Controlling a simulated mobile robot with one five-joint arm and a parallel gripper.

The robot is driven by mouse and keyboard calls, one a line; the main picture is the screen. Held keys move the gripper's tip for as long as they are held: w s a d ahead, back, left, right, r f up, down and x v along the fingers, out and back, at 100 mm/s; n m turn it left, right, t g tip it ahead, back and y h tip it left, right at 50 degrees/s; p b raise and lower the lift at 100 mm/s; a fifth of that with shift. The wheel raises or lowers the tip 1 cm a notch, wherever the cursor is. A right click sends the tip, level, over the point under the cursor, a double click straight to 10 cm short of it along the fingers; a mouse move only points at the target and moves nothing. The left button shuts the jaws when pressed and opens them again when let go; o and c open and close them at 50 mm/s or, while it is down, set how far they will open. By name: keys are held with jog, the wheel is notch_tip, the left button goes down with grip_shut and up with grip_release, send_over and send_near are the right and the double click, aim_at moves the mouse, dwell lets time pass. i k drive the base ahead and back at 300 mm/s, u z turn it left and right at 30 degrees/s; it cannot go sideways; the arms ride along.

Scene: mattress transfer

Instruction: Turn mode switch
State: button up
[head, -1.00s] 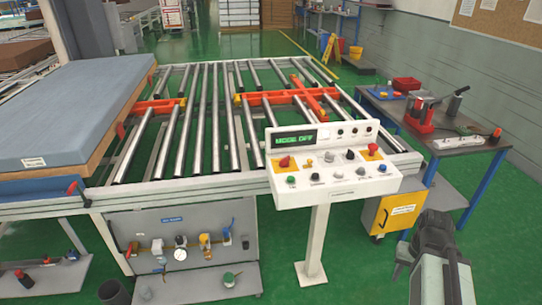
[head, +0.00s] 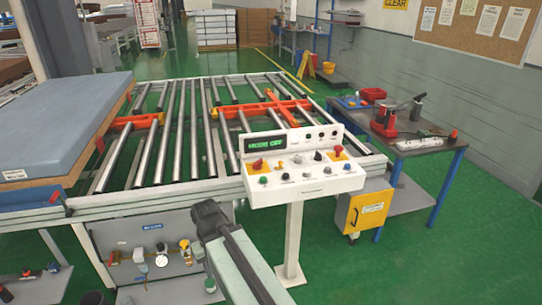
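The white control panel (head: 355,183) stands on a white post in front of the roller conveyor, with a green-lit display (head: 268,144) that seems to read "MODE OFF". Its sloped face carries a red handle (head: 257,165), a grey knob (head: 297,158), a black knob (head: 318,156), a red knob (head: 337,151) on a yellow plate and several small buttons. I cannot tell which one is the mode switch. My gripper (head: 208,214) is dark and sits in front of the conveyor, below and left of the panel, apart from it. Its fingers cannot be made out.
A blue mattress (head: 60,118) lies left of the roller conveyor (head: 165,140). A dark workbench (head: 420,142) with tools and a yellow cabinet (head: 368,212) stand right of the panel. Green floor is open at lower right.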

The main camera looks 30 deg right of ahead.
aim_at(298, 159)
jog(key=u, duration=0.15)
jog(key=i, duration=1)
jog(key=z, duration=0.05)
